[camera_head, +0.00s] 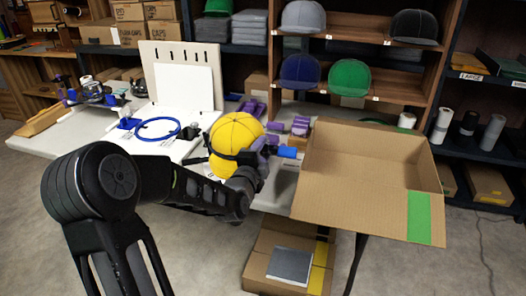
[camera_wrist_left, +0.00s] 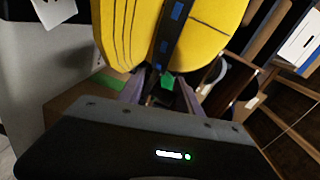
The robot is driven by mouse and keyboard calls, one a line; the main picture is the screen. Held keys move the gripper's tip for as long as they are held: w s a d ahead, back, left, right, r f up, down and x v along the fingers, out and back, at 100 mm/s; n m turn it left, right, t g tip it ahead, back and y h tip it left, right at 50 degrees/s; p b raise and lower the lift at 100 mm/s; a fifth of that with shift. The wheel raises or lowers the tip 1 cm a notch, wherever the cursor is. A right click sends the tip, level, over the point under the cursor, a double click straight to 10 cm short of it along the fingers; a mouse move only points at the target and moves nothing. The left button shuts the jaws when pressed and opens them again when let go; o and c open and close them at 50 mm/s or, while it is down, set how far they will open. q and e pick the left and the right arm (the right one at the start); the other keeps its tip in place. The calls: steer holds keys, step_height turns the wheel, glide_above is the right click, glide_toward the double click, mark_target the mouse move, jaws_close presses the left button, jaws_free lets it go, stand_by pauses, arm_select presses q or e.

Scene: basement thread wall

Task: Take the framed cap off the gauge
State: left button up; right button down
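The yellow cap (camera_head: 235,133), with a black band or strap around it, shows at the middle of the head view by the table's front edge. In the left wrist view the cap (camera_wrist_left: 205,22) fills the top, with the black frame strap (camera_wrist_left: 169,35) and its blue marks running down it. My left gripper (camera_wrist_left: 164,80) is right at the strap's lower end, its two fingers on either side of a dark part and a small green piece. Whether they press on it is hidden. I cannot make out the gauge behind the cap and gripper. My right gripper does not show.
An open cardboard box (camera_head: 360,195) stands right of the cap. A white slotted board (camera_head: 183,62) and a blue hoop (camera_head: 157,129) are on the table to the left. Shelves with caps (camera_head: 350,77) rise behind. Another box (camera_head: 262,262) is on the floor below.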

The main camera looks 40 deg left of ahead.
arm_select(q)
steer(key=shift+r, duration=0.1)
jaws_close()
steer(key=shift+r, duration=0.2)
steer(key=shift+s+r+p, duration=0.2)
steer(key=shift+r+p, duration=1)
steer(key=shift+r, duration=0.55)
steer(key=shift+s+d+r+p, duration=0.1)
steer(key=shift+r+p, duration=0.15)
steer(key=shift+r, duration=0.3)
steer(key=shift+s+d+r+p, duration=0.1)
steer(key=shift+r+p, duration=0.15)
steer(key=shift+r, duration=0.25)
steer(key=shift+d, duration=0.1)
steer(key=shift+s+r, duration=0.1)
steer(key=shift+r, duration=0.05)
